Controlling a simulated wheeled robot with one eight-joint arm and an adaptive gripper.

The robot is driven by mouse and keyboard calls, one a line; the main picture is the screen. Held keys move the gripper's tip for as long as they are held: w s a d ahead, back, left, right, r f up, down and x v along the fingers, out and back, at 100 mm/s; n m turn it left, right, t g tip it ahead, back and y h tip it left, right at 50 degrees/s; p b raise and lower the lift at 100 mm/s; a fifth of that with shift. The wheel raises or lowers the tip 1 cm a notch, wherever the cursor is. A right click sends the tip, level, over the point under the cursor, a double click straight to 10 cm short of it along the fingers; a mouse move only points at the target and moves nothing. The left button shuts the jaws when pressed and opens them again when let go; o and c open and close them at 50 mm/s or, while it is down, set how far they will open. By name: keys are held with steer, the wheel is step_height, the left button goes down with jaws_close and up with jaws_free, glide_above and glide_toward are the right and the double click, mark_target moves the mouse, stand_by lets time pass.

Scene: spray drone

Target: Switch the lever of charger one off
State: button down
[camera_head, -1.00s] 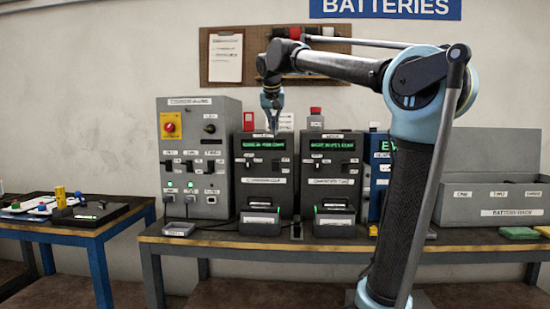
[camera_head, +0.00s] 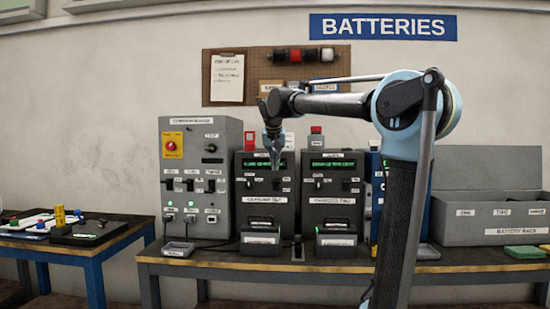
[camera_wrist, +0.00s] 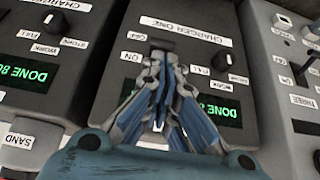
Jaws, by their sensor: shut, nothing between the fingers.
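Charger one (camera_head: 265,222) is a dark grey upright box on the bench with a green-lit screen and a white name label. It fills the middle of the wrist view (camera_wrist: 110,75), upside down. Its lever (camera_wrist: 162,44) appears as a dark piece in a slot beside the OFF and ON labels, just beyond my fingertips; its exact position is hard to tell. My gripper (camera_wrist: 163,62) is shut and empty in front of the charger's face. In the head view my gripper (camera_head: 275,166) overlaps the screen. Whether the fingers touch the lever cannot be told.
A similar charger (camera_head: 331,220) stands close on the right. A grey switch panel (camera_head: 200,150) with a red knob on yellow stands close on the left. A battery rack (camera_head: 490,225) is at the right of the bench. A side table (camera_head: 60,245) holds small items.

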glide_toward(277, 185)
steer(key=shift+x, duration=1.6)
steer(key=shift+s+f, duration=0.1)
steer(key=shift+s, duration=0.05)
